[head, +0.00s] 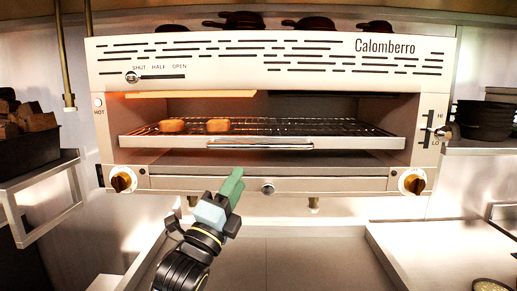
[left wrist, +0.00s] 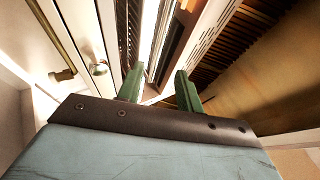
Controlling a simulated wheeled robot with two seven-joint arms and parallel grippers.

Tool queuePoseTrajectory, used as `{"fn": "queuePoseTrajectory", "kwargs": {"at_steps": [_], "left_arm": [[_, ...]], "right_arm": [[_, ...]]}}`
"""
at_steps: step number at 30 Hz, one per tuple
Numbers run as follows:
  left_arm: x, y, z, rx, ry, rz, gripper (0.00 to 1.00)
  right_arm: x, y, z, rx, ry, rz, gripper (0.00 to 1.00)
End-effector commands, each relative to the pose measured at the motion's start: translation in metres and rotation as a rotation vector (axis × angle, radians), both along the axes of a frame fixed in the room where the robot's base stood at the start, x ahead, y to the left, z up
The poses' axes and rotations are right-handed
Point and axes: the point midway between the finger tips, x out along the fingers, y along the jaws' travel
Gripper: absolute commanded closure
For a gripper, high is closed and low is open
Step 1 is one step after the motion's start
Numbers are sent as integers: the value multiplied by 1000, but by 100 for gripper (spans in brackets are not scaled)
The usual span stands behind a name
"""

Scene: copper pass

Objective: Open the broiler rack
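The broiler (head: 270,115) is a white "Calomberro" unit on the wall in the head view. Its wire rack (head: 320,127) lies level inside, with a silver handle (head: 260,144) along its front edge and two browned pieces of food (head: 218,125) on its left half. My left gripper (head: 236,182) is below and in front of the rack handle, apart from it. In the left wrist view its two green fingers (left wrist: 160,85) stand apart with nothing between them, and part of the broiler front shows beyond. My right gripper is not in view.
A knob (head: 123,181) sits at the broiler's lower left and another (head: 414,183) at lower right. A lever (head: 441,133) sticks out on the right. A shelf with a dark bin (head: 30,155) is at left, and dark pans (head: 484,122) are at right.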

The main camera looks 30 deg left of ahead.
Motion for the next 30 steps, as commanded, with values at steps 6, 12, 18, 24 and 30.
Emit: {"fn": "queuePoseTrajectory", "kwargs": {"at_steps": [6,12,18,24,30], "left_arm": [[39,3,27,-2,-1,0,64],[73,6,47,-3,2,-1,64],[94,8,57,-4,3,-1,64],[100,8,60,-3,4,-2,64],[100,8,59,-3,4,-2,64]], "right_arm": [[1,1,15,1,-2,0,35],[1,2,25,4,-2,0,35],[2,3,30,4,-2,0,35],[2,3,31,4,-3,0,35],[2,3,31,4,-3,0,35]]}}
